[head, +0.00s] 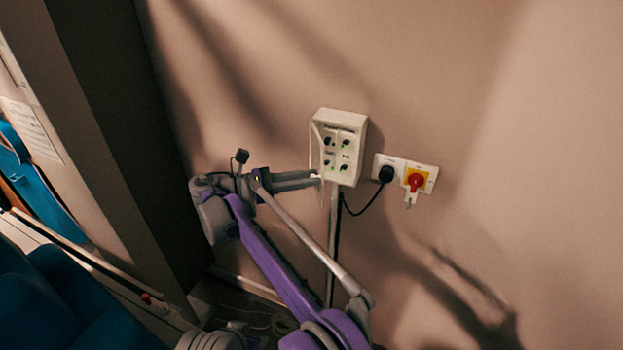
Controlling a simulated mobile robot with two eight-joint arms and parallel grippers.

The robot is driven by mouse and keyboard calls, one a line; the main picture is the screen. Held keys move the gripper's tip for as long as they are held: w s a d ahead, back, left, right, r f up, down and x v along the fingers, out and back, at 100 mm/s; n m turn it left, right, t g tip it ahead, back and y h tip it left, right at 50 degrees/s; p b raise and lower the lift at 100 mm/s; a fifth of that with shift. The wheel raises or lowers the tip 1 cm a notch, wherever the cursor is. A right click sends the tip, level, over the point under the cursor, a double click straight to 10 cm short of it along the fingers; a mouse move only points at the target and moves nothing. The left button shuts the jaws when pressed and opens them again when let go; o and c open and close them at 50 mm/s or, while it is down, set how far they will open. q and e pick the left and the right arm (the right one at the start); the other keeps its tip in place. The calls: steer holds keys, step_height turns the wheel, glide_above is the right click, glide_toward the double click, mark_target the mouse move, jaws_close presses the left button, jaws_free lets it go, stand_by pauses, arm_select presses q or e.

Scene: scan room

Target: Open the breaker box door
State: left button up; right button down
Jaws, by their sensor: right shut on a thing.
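The breaker box (361,128) is a small cream box on the wall, in the middle of the head view. Its front shows several dark knobs and green lights. The breaker box door (315,146) looks like a thin pale panel at the box's left side, seen nearly edge-on and swung out from the front. My right gripper (318,179) reaches in from the left, with its fingertips shut on the lower edge of the door. The exact contact is too small to see clearly. My left gripper is not in view.
Right of the box are a socket with a black plug (386,174) and a red and yellow switch (415,182). A black cable loops below the box beside a vertical conduit. Blue seating (60,300) is at lower left. The wall to the right is clear.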

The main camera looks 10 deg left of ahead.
steer(key=shift+a+m+g, duration=0.3)
steer(key=shift+g, duration=0.1)
stand_by(0.3)
steer(key=c, duration=0.8)
jaws_free()
steer(key=shift+o, duration=0.2)
steer(key=shift+d, duration=0.1)
